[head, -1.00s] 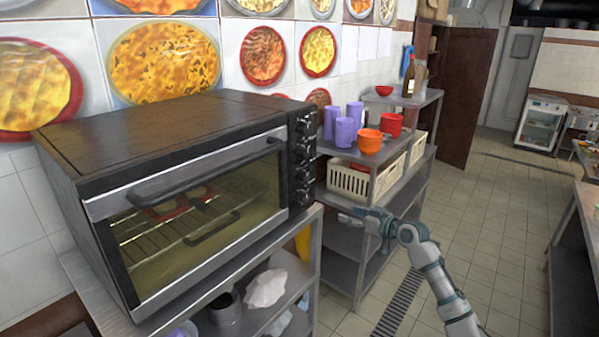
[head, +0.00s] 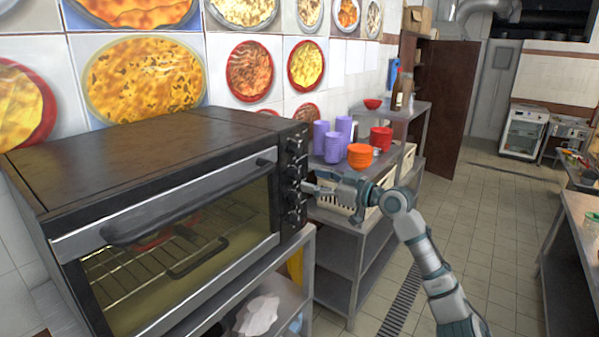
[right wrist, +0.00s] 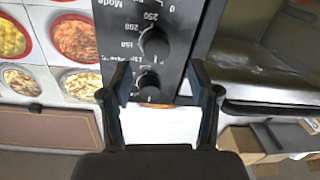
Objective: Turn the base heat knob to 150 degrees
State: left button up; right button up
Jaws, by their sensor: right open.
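The black oven (head: 160,190) stands at the left, with a column of dark knobs on its right front panel (head: 296,175). My right gripper (head: 312,188) is at the lower half of this panel, pointing at the knobs. In the right wrist view, my right gripper (right wrist: 158,80) is open, with one knob (right wrist: 148,85) between its fingers in the picture; contact cannot be told. Another knob (right wrist: 153,42) shows beyond it, beside upside-down figures 150, 200 and 250. I cannot read which knob is the base heat knob. My left gripper is out of view.
A metal shelf (head: 335,262) right of the oven holds purple cups (head: 332,148), orange bowls (head: 360,155), a red container (head: 381,138) and cream baskets, close behind my right gripper. The tiled floor (head: 470,250) to the right is clear.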

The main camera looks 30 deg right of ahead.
aim_at(299, 176)
jog(key=w, duration=0.3)
jog(key=shift+w+a+f+p, duration=0.1)
jog(key=shift+w+p, duration=0.2)
jog(key=shift+w, duration=0.1)
jog(key=shift+w+a, duration=0.35)
jog(key=shift+w, duration=0.15)
jog(key=shift+a, duration=0.7)
jog(key=c, duration=0.8)
jog(key=shift+d, duration=0.25)
jog(key=c, duration=0.4)
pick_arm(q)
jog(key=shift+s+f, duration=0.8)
pick_arm(e)
jog(key=shift+o, duration=0.2)
jog(key=shift+d, duration=0.1)
